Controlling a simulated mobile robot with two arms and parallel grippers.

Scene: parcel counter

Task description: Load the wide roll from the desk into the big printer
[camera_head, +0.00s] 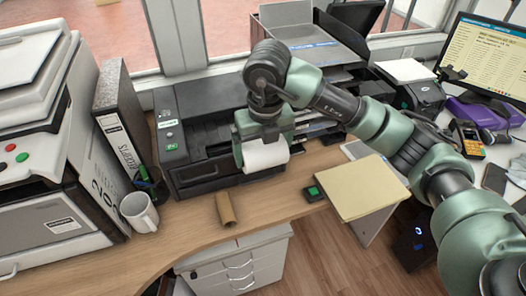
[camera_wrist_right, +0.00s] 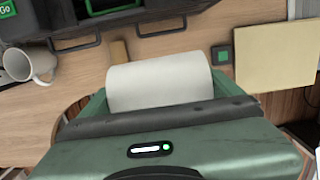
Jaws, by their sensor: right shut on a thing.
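My right gripper (camera_head: 262,137) is shut on the white wide roll (camera_head: 265,156) and holds it above the desk, near the right front of the big printer. The right wrist view shows the roll (camera_wrist_right: 160,82) lying across between the green jaws. The black big printer (camera_head: 196,171) stands on the desk to the left of the gripper, with a green label on its front. Part of its right side is hidden behind my gripper. I cannot tell clearly whether its cover is open. My left gripper is not in view.
A brown cardboard tube (camera_head: 226,209) lies in front of the printer, with a white mug (camera_head: 139,212) to its left. A small green-button box (camera_head: 313,194) and a yellow pad (camera_head: 353,188) are on the right. Paper trays (camera_head: 300,40) stand behind. A small black printer (camera_head: 424,93) stands farther right.

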